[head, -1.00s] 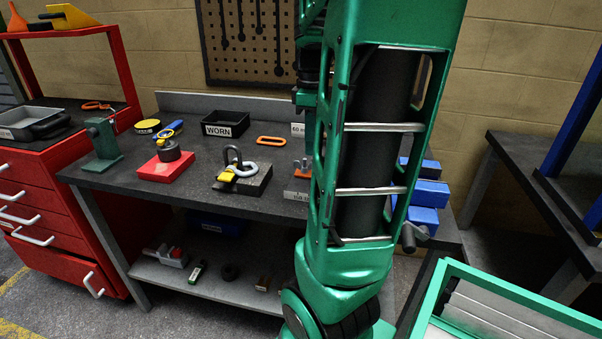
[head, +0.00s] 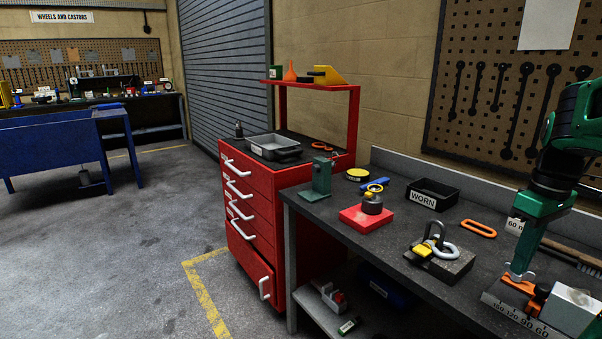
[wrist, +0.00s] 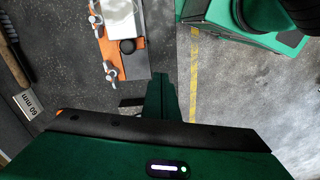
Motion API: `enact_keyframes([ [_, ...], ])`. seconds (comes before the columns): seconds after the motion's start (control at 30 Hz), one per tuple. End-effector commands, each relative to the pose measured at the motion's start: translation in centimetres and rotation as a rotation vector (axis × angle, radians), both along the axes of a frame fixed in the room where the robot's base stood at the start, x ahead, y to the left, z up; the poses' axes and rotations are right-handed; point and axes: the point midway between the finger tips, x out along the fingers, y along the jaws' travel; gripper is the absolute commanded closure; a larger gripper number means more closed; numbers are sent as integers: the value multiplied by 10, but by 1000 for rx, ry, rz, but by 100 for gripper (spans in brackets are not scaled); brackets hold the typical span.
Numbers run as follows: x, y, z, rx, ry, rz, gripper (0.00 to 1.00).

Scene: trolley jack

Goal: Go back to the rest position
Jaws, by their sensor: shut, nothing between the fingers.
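My gripper (wrist: 160,80) shows in the wrist view as narrow green fingers together, with nothing between them. It hangs over the bench edge, beside an orange fixture (wrist: 104,50) with a pale block (wrist: 120,18). In the head view my gripper (head: 519,268) is at the lower right, pointing down by the same orange fixture (head: 520,285) and pale block (head: 572,308). I cannot tell from the head view whether it touches the fixture. My arm comes in from the right edge, and its upper part is out of frame.
The grey bench (head: 330,215) holds a WORN tray (head: 432,196), a red block (head: 366,219) and a shackle (head: 437,243). A red drawer cabinet (head: 255,208) stands to its left, its bottom drawer ajar.

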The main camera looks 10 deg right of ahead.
Motion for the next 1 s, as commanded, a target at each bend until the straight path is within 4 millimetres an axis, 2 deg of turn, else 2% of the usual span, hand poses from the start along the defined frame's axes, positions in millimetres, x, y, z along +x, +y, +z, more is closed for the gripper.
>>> enact_keyframes([
  [0.03, -6, 19, -7, 6, -2, -63, 100],
  [0.2, -29, 73, -32, 12, 8, -320, 100],
  [0.4, -57, 117, -59, 1, 20, -573, 100],
  [0.6, -72, 132, -72, -9, 23, -694, 100],
  [1.0, -73, 133, -73, -10, 24, -709, 100],
])
